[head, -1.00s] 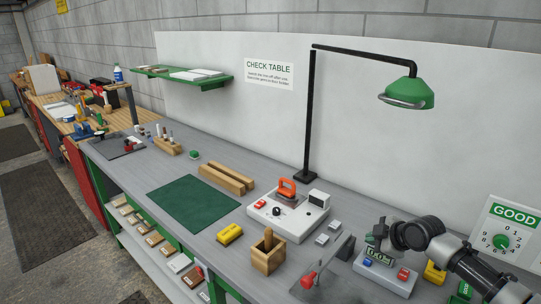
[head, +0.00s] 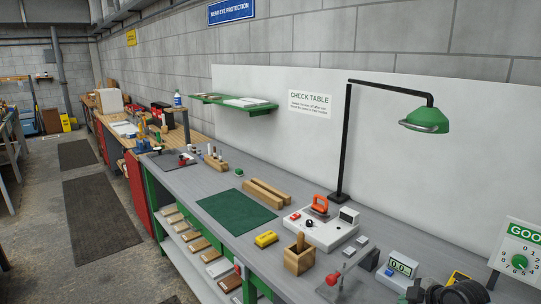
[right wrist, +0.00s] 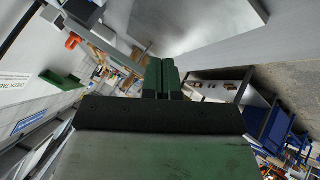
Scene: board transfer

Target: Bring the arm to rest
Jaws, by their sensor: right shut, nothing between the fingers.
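My right gripper (right wrist: 161,78) shows in the right wrist view with its two green fingers together and nothing between them. In the head view only a dark part of my right arm (head: 455,292) shows at the bottom right corner, in front of the grey bench. The gripper's fingers cannot be made out there. My left gripper is in neither view.
The grey bench (head: 205,178) bears a green mat (head: 236,211), a white tester with an orange handle (head: 319,203), a wooden box (head: 298,258), a yellow block (head: 266,238) and a small display box (head: 401,268). A green lamp (head: 426,120) overhangs it. Floor at the left is open.

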